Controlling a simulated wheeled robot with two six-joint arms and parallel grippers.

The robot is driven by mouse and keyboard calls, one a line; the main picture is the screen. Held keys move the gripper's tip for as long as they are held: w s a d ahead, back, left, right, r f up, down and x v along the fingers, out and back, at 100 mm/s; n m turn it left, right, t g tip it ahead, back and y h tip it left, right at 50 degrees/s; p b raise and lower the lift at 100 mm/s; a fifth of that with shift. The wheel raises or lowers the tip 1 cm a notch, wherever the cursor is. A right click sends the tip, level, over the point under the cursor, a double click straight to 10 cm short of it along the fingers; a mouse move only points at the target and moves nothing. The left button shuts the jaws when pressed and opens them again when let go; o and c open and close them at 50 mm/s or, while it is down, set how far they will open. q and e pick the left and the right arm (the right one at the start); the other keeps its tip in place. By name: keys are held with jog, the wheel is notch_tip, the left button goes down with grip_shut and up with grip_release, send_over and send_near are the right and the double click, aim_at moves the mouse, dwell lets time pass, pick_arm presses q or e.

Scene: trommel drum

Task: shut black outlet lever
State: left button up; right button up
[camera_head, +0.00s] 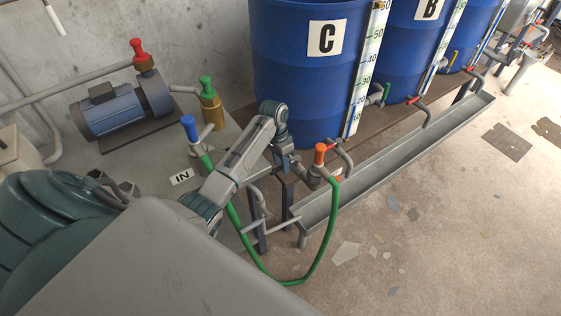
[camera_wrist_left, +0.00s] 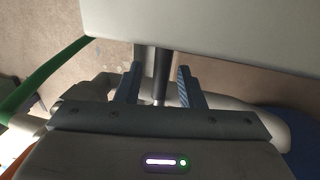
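My left gripper (camera_head: 287,163) is beside the orange-topped valve (camera_head: 320,155), below and in front of barrel C. In the left wrist view my left gripper (camera_wrist_left: 157,76) is open, its two dark fingers apart. My right gripper is in neither view.
Blue barrel C (camera_head: 290,85) and barrel B (camera_head: 408,50) stand behind a long grey trough (camera_head: 385,160). A green hose (camera_head: 327,240) loops below the gripper. A blue-handled valve (camera_head: 190,130) and pump (camera_head: 112,112) are left.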

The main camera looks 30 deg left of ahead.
pick_arm(q)
notch_tip(320, 180, up, 11)
jog(key=a, duration=0.2)
jog(key=shift+w+f, duration=0.2)
jog(key=shift+w, duration=0.15)
